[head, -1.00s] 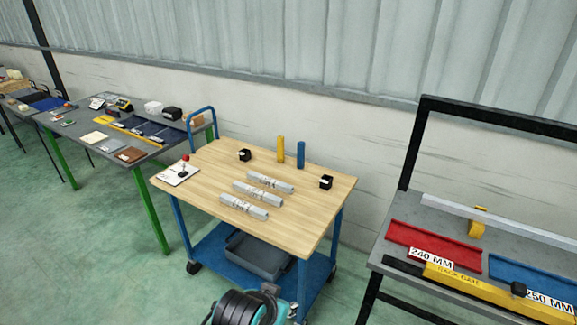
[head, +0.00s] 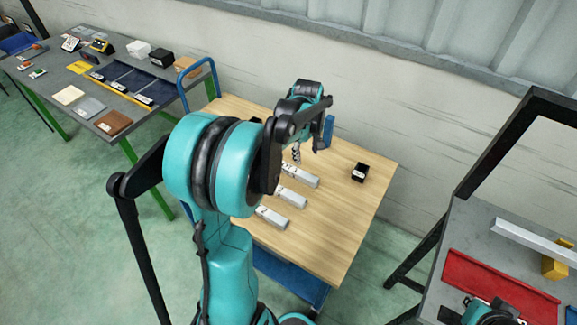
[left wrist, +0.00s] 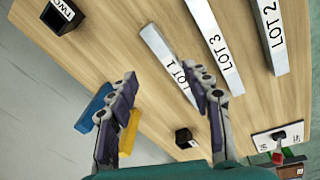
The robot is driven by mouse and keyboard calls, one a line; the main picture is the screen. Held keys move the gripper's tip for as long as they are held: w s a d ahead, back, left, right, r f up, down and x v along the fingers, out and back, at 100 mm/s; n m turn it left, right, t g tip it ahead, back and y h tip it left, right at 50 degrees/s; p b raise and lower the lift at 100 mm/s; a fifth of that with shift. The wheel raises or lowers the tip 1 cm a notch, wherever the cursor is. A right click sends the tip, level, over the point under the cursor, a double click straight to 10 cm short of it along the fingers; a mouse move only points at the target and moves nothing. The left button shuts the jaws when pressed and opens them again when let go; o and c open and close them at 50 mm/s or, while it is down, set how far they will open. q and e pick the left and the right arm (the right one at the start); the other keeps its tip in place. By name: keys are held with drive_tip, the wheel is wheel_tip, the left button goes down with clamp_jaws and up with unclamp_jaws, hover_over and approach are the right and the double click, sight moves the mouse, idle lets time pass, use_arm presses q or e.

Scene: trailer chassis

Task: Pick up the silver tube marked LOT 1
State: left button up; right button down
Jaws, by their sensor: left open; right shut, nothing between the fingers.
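The silver tube marked LOT 1 (left wrist: 168,62) lies flat on the wooden table top; in the head view it is the farthest of three tubes (head: 303,177), partly behind my left arm. The tubes marked LOT 3 (left wrist: 214,47) and LOT 2 (left wrist: 272,38) lie beside it, roughly parallel. My left gripper (left wrist: 163,78) is open and empty above the table, its fingers spread toward the LOT 1 tube, with the lower end of that tube near one finger. In the head view its fingers (head: 297,153) show only in part. My right gripper's fingers do not show.
Blue (left wrist: 93,107) and yellow (left wrist: 127,132) posts stand near the left gripper's fingers. A white board with a control stick (left wrist: 278,137) is at one side. The right bench holds a red tray (head: 500,284).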

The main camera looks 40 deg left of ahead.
sight(288, 166)
use_arm(q)
drive_tip(key=a+f+n, duration=0.1)
drive_tip(key=a+f, duration=0.1)
drive_tip(key=w+a+f+n+g, duration=0.1)
drive_tip(key=a+f+n, duration=0.1)
drive_tip(key=a, duration=0.1)
drive_tip(key=w+a+f+n, duration=0.1)
drive_tip(key=a+f, duration=0.1)
drive_tip(key=shift+a+f+g+h+p, duration=0.25)
drive_tip(key=shift+a+g+h+p, duration=0.05)
drive_tip(key=shift+a+p, duration=0.1)
drive_tip(key=shift+a+f+n, duration=0.1)
drive_tip(key=shift+f+n, duration=0.2)
drive_tip(key=shift+f, duration=0.05)
drive_tip(key=f+b, duration=0.1)
drive_tip(key=f, duration=0.1)
drive_tip(key=f+b, duration=0.1)
drive_tip(key=f, duration=0.2)
drive_tip(key=f+b, duration=0.1)
drive_tip(key=f, duration=0.1)
drive_tip(key=shift+s+a+f, duration=0.25)
drive_tip(key=shift+a+f, duration=0.1)
drive_tip(key=shift+r, duration=0.15)
clamp_jaws()
